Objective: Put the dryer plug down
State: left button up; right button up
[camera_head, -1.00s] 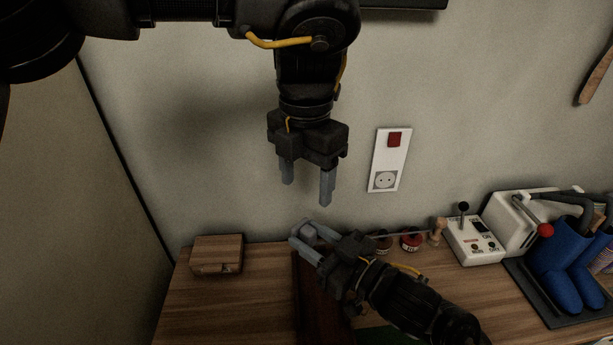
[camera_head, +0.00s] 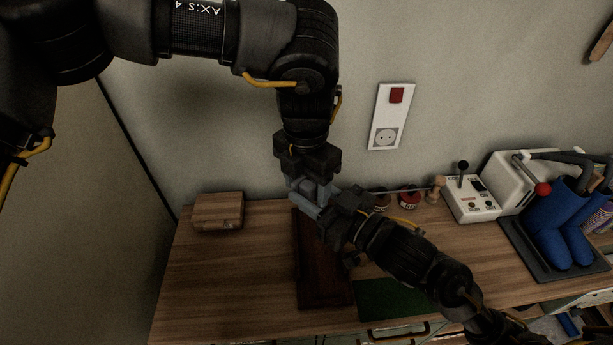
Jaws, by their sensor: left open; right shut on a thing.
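My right gripper (camera_head: 308,198) is shut on a small grey thing, probably the dryer plug, above the far end of a dark brown board (camera_head: 318,265). The fingers hide most of it. My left gripper (camera_head: 306,186) points straight down from above and is open. Its fingers overlap the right gripper's fingertips in the picture; I cannot tell whether they touch the plug. The boot dryer, a white box (camera_head: 513,175) with dark hoses, stands at the right beside blue boots (camera_head: 560,235).
A wall socket plate (camera_head: 388,117) with a red switch is above the bench (camera_head: 225,275). A wooden box (camera_head: 218,211) sits at the back left. Small red-topped pots (camera_head: 408,197), a control box (camera_head: 470,198) and a green mat (camera_head: 385,298) are to the right. The bench's left front is clear.

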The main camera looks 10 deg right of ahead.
pick_arm(q)
jog(key=c, duration=0.9)
jog(key=shift+c, duration=0.9)
pick_arm(e)
jog(key=o, duration=1.4)
jog(key=shift+c, duration=0.2)
